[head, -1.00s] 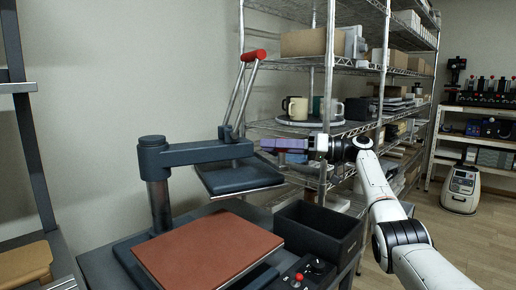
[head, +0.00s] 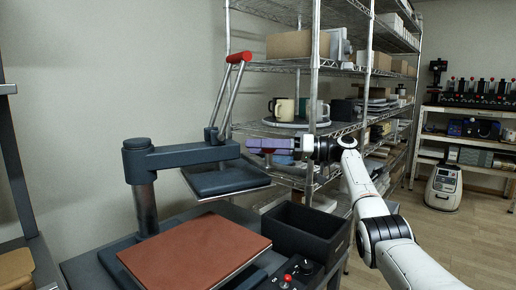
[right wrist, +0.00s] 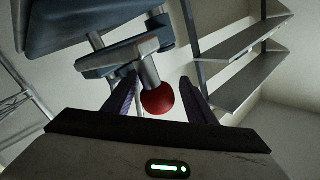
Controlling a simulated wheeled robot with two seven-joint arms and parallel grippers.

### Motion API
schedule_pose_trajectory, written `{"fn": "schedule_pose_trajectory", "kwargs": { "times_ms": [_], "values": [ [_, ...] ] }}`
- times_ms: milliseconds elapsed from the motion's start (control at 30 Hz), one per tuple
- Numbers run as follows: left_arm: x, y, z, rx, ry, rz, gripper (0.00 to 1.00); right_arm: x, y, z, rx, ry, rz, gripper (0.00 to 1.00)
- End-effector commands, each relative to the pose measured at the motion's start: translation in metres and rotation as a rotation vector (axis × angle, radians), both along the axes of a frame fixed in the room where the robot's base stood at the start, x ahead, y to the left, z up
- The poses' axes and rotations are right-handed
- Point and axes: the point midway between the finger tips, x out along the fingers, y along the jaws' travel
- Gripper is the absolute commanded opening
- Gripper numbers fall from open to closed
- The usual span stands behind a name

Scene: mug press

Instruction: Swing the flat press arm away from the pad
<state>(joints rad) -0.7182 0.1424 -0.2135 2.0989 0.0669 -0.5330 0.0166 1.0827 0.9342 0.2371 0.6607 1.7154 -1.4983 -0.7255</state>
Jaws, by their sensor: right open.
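The press arm (head: 195,155) is a dark grey beam on a post at the left. Its flat platen (head: 228,181) hangs raised above the far part of the red-brown pad (head: 195,252), with a gap between. Two rods rise from the arm to a red handle (head: 239,57). My right gripper (head: 249,146), with purple fingers, is at the arm's free end, well below the handle; contact is unclear. In the right wrist view the open fingers (right wrist: 160,100) show a round red end (right wrist: 158,99) between them; its distance is unclear. My left gripper is out of view.
A black open bin (head: 308,233) stands right of the pad, beside a control box with a red button (head: 288,278). Wire shelving behind holds mugs on a round tray (head: 296,123) and boxes (head: 297,44). Open floor lies at the right.

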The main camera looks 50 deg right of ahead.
Motion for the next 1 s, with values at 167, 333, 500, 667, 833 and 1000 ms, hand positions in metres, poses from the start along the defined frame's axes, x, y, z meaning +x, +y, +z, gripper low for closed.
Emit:
{"fn": "schedule_pose_trajectory", "kwargs": {
  "times_ms": [167,333,500,667,833,1000],
  "values": [
    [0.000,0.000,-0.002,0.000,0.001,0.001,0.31,-0.015,-0.011,-0.001,0.000,0.001,-0.002,0.51],
    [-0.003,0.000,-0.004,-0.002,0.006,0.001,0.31,-0.044,-0.031,0.000,0.000,0.000,-0.003,0.51],
    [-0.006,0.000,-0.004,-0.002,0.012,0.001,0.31,-0.068,-0.048,0.000,0.001,0.000,0.000,0.51],
    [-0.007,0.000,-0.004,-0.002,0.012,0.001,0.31,-0.081,-0.057,0.000,0.001,-0.001,0.000,0.51],
    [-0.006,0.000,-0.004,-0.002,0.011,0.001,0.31,-0.083,-0.058,0.000,0.001,-0.001,0.002,0.51],
    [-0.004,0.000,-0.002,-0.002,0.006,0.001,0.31,-0.083,-0.058,0.000,0.001,-0.001,0.002,0.46]
  ]
}}
